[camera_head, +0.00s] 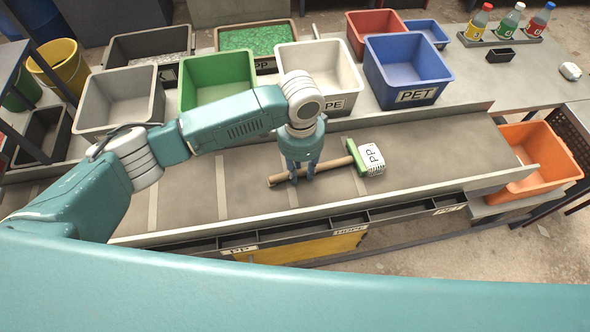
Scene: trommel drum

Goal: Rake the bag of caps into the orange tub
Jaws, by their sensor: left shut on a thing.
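My left gripper (302,173) is over the conveyor belt, shut on the wooden handle of a rake (334,164). The rake's green head (356,158) is at the right end of the handle, low over the belt. The bag of caps (373,160), white with a PP label, lies on the belt just right of the green head; the two look to be touching. The orange tub (570,169) stands off the belt's right end, lower than the belt. The caps inside the bag are too small to tell. My right gripper is not in view.
Behind the belt stand a grey bin (118,97), a green bin (216,80), a white bin (318,72) and a blue bin (406,72). The belt (455,161) is clear between bag and tub. A row of labelled dividers (335,222) runs along its front edge.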

